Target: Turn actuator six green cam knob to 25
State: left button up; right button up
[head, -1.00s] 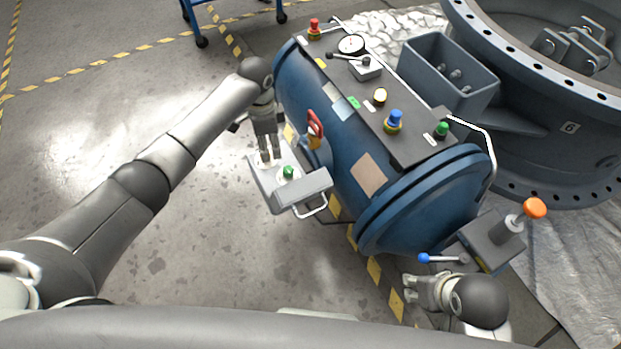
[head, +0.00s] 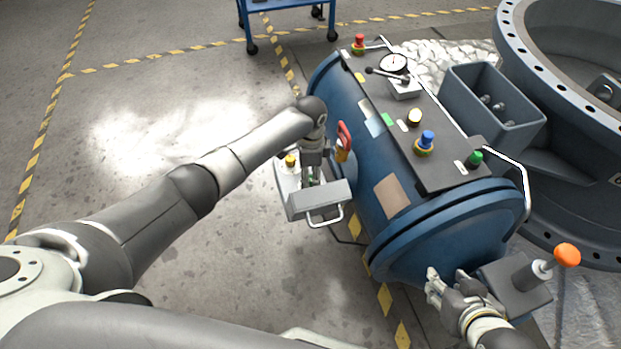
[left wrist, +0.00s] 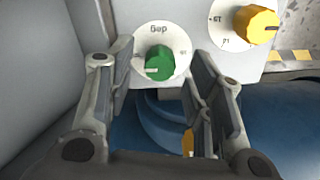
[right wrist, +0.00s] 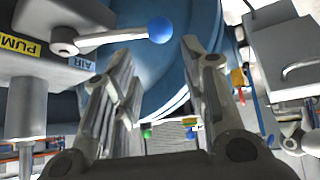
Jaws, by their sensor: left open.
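The green knob (left wrist: 160,62) shows in the left wrist view on a pale round dial with partly readable lettering. It lies between the fingers of my left gripper (left wrist: 158,78), which is open; I cannot tell whether either finger touches it. In the head view my left gripper (head: 312,180) points down over the small grey box (head: 318,201) beside the blue cylinder and hides the green knob. A yellow knob (head: 291,160) sits beside it, also in the left wrist view (left wrist: 256,24). My right gripper (head: 437,285) is open and empty near the cylinder's end, also in the right wrist view (right wrist: 160,70).
The blue cylinder (head: 362,165) carries a dark panel with a gauge (head: 394,64) and several buttons. A red handle (head: 344,135) stands close to my left gripper. A blue-ball lever (right wrist: 160,30) is near my right gripper. The floor at left is clear.

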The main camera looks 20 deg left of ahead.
pick_arm(q)
jog(key=shift+f, duration=0.85)
pick_arm(e)
jog(key=shift+w+a+r+t+y, duration=0.15)
jog(key=shift+w+a+r+t, duration=0.1)
jog(key=shift+w+r+t, duration=0.35)
jog(key=shift+w+a+r+t+y, duration=0.15)
jog(key=shift+w+a+r+t, duration=0.15)
jog(key=shift+w, duration=0.5)
pick_arm(q)
jog(key=shift+c, duration=0.3)
jog(key=c, duration=1)
pick_arm(e)
jog(key=shift+d, duration=0.1)
